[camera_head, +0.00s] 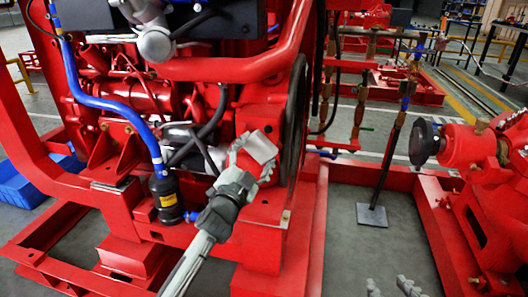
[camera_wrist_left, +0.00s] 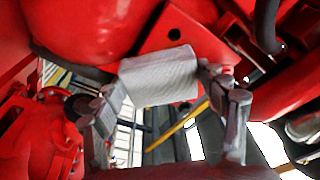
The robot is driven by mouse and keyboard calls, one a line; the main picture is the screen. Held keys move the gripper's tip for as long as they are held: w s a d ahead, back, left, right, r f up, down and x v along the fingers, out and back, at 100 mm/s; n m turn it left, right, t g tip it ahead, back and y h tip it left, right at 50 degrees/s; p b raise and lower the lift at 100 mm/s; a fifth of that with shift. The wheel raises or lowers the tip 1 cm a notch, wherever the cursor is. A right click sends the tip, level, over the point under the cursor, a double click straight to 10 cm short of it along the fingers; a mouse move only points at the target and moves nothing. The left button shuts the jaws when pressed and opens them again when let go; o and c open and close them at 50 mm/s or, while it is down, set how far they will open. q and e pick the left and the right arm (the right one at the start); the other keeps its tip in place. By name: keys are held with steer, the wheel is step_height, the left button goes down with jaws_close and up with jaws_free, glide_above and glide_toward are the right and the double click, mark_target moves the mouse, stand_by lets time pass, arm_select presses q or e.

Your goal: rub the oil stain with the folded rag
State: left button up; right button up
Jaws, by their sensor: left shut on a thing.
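The folded rag (camera_head: 261,148) is a small pale pad held against the red engine's flywheel side in the head view. It also shows as a light grey block between the fingers in the left wrist view (camera_wrist_left: 160,78). My left gripper (camera_head: 245,172) is shut on the rag. The rag is close to the red engine surface; I cannot tell whether it touches it. The oil stain cannot be made out; the rag or gripper may hide it. My right gripper (camera_head: 391,287) shows only its fingertips at the bottom edge, spread apart and empty.
The red engine (camera_head: 160,95) and its base frame (camera_head: 268,225) surround my left gripper closely. A black filter (camera_head: 166,200) with a blue hose stands left of it. A red pump (camera_head: 490,150) stands at right. Grey floor (camera_head: 365,245) lies open between.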

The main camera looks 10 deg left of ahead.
mark_target(241, 150)
arm_select(q)
steer(key=shift+w+a+p, duration=0.1)
steer(key=shift+a+p, duration=0.4)
steer(key=shift+a, duration=2.35)
steer(key=shift+c, duration=0.5)
steer(key=d+r+p+v, duration=0.1)
steer(key=p+v, duration=0.1)
steer(key=v, duration=0.4)
steer(key=shift+f, duration=0.15)
steer(key=shift+s, duration=0.3)
steer(key=v, duration=0.2)
steer(key=shift+s+d+p, duration=0.15)
steer(key=shift+s+p, duration=0.25)
